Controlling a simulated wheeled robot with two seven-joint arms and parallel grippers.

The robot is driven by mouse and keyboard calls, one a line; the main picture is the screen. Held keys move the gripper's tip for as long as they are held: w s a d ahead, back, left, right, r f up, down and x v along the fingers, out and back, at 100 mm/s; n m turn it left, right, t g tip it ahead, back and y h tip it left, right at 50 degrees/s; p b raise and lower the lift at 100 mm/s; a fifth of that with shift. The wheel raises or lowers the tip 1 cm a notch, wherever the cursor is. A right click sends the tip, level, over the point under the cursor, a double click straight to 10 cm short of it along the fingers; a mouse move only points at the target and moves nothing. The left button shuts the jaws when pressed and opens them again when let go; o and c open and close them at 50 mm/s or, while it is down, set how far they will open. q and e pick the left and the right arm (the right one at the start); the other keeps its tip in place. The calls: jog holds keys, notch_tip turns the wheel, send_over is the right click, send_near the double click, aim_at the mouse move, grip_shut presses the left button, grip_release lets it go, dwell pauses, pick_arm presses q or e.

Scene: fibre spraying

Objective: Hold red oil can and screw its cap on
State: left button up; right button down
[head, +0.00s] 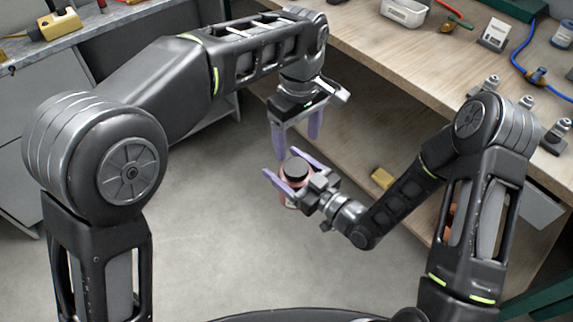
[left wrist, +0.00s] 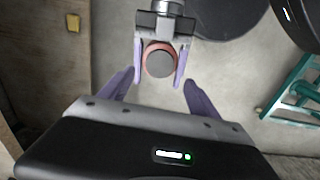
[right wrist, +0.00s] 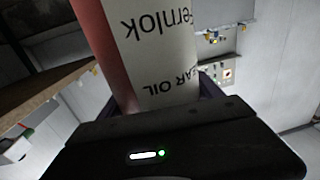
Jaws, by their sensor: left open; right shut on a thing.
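My right gripper (head: 286,179) is shut on the red oil can (head: 290,197) and holds it upright above the floor. The dark round cap (head: 296,168) sits on top of the can; how tightly it is seated cannot be told. In the right wrist view the can (right wrist: 110,45) shows its red side and a white label with upside-down lettering. My left gripper (head: 297,146) is open, empty and pointing down just above the cap. In the left wrist view the cap (left wrist: 160,64) lies between and slightly beyond its purple fingers, apart from them.
A wooden workbench (head: 400,50) with a white bin (head: 404,12), small devices and a blue cable stands at the right. A yellow block (head: 382,178) lies on its lower shelf. A grey bench (head: 75,38) is at the left. The floor (head: 210,230) below is clear.

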aim_at(296, 167)
pick_arm(q)
jog(key=shift+f, duration=0.2)
jog(key=shift+f, duration=3.9)
